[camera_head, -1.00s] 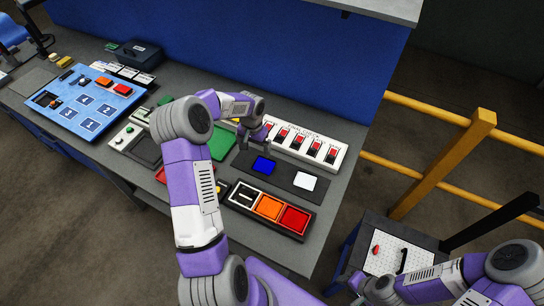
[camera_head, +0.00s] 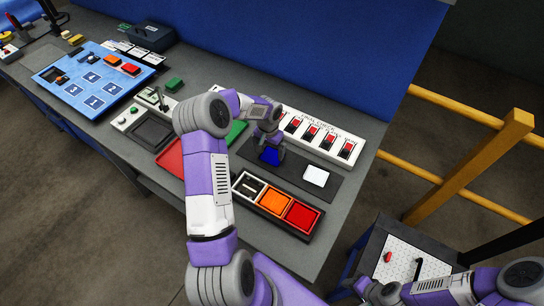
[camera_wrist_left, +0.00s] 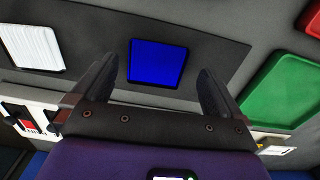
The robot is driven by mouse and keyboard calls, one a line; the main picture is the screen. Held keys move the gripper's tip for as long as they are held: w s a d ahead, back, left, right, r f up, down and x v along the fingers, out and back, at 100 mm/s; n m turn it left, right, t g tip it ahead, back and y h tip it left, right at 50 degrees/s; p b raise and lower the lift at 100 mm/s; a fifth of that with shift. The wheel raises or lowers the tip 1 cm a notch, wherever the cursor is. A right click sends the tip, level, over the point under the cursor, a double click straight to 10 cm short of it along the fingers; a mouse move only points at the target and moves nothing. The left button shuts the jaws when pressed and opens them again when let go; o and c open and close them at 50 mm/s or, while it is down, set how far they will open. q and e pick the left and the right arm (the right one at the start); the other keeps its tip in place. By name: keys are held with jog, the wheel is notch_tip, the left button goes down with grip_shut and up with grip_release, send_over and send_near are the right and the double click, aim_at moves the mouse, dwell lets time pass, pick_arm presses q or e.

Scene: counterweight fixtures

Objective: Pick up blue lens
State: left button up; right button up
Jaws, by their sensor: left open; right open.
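The blue lens (camera_head: 270,156) lies flat on a dark strip (camera_head: 296,168) on the workbench. In the left wrist view the blue lens (camera_wrist_left: 157,63) shows as a whole square between my two fingers. My left gripper (camera_head: 268,144) is open just over the lens, one finger to each side, and it partly hides the lens in the head view. I cannot tell how much height is left between fingertips and lens. My right gripper (camera_head: 350,288) is open and empty, low at the right, away from the bench.
A white square (camera_head: 316,176) lies on the same strip. In front is a tray with orange (camera_head: 273,201) and red (camera_head: 301,215) squares. Behind is a white panel with red switches (camera_head: 329,140). A green tray (camera_wrist_left: 280,90) is beside the strip. A yellow railing (camera_head: 470,165) stands right of the bench.

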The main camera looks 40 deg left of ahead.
aim_at(269, 158)
pick_arm(q)
notch_tip(269, 158, down, 5)
jog(key=shift+r, duration=0.1)
jog(key=c, duration=0.8)
jog(key=shift+o, duration=0.2)
jog(key=shift+r, duration=0.1)
notch_tip(269, 158, up, 8)
jog(key=shift+r, duration=0.2)
jog(key=s+d+r+p, duration=0.2)
jog(key=s, duration=0.7)
jog(key=s+d+r+p, duration=0.1)
jog(key=s+p, duration=0.2)
jog(key=s, duration=0.5)
jog(key=shift+m, duration=0.3)
notch_tip(269, 158, down, 7)
jog(key=b, duration=0.6)
jog(key=shift+b, duration=0.4)
